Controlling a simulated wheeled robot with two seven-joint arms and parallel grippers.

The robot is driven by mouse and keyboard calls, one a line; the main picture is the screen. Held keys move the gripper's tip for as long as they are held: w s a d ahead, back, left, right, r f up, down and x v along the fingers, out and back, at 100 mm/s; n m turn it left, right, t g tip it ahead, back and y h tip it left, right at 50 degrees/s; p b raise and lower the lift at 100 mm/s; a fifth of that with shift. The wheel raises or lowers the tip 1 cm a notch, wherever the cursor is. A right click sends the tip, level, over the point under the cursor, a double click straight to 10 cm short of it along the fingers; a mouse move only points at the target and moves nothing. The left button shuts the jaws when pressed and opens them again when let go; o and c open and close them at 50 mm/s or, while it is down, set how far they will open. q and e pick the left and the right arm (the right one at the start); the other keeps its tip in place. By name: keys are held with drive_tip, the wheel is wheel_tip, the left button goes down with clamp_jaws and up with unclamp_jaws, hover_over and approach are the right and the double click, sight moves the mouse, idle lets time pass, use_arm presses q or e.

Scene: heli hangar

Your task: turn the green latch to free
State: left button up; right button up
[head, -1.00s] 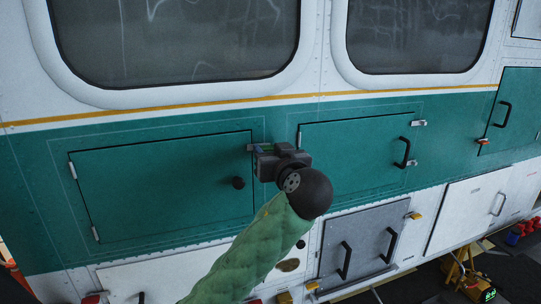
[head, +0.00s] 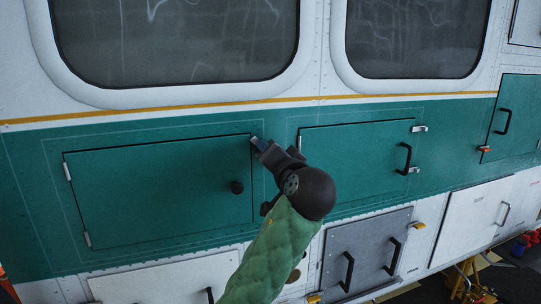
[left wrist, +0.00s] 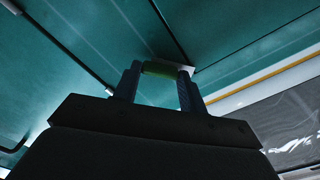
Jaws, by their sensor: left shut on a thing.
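The green latch (left wrist: 160,68) shows in the left wrist view between my gripper's two fingers, next to a pale metal plate. My left gripper (left wrist: 158,84) is shut on it. In the head view my left gripper (head: 259,144) is at the upper right corner of the left teal door (head: 150,190), and its fingers point up and left. The latch is mostly hidden there by the gripper. My right gripper is not in view.
A second teal door (head: 350,155) with a black handle (head: 404,157) is right of my gripper. A grey hatch (head: 365,250) with two handles is below. Windows (head: 175,40) are above. Yellow equipment (head: 470,280) stands on the floor at lower right.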

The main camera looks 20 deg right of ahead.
use_arm(q)
drive_tip(key=m+p, duration=0.1)
drive_tip(key=m, duration=0.3)
drive_tip(key=m+p, duration=0.1)
drive_tip(key=m, duration=0.3)
drive_tip(key=shift+d+f+m, duration=0.1)
drive_tip(key=shift+f+m, duration=0.1)
drive_tip(key=shift+m, duration=0.1)
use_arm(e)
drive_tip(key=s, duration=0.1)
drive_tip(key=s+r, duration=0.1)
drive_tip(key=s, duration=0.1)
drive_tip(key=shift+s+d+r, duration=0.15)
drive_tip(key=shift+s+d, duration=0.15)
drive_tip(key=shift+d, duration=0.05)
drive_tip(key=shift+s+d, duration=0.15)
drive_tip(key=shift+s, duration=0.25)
use_arm(q)
drive_tip(key=o, duration=1)
drive_tip(key=shift+s, duration=0.15)
